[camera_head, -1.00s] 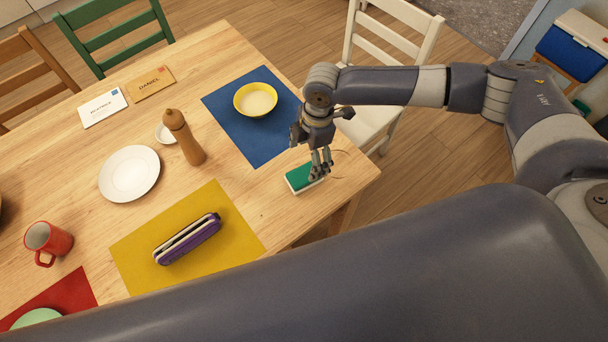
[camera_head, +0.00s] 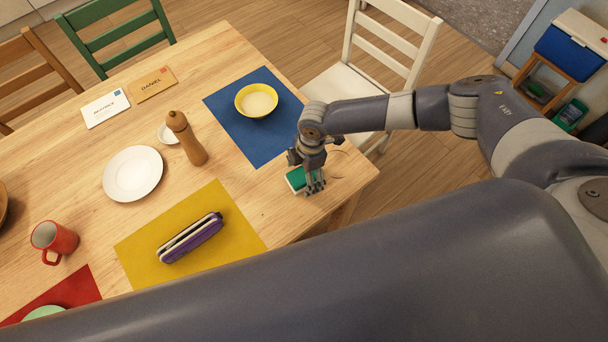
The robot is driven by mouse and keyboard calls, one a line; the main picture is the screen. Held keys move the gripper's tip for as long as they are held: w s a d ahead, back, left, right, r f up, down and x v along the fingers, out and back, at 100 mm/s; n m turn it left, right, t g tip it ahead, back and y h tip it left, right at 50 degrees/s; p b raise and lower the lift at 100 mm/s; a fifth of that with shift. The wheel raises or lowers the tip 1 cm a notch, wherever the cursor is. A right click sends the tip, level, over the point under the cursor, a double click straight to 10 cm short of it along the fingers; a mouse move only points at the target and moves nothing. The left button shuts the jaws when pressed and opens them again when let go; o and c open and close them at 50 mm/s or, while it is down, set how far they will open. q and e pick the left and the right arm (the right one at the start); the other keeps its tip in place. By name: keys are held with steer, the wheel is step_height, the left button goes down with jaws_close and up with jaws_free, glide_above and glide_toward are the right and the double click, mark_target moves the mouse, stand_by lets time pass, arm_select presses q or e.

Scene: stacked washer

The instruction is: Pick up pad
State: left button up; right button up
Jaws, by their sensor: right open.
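The pad (camera_head: 296,178) is a small block with a green top and a white lower edge. It lies flat on the wooden table near the right corner. My right gripper (camera_head: 313,184) points down at the right part of the pad and covers some of it. Its fingers are open, with the tips low at the pad's right and near side. I cannot tell whether they touch it. My left gripper is not in view.
A blue placemat (camera_head: 235,130) with a yellow bowl (camera_head: 256,101) lies behind the pad. A yellow placemat (camera_head: 140,254) with a purple case (camera_head: 190,239) is at the left front. A white chair (camera_head: 335,85) stands by the table's far edge.

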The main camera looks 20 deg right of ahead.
steer(key=shift+f, duration=0.25)
stand_by(0.3)
steer(key=c, duration=1.2)
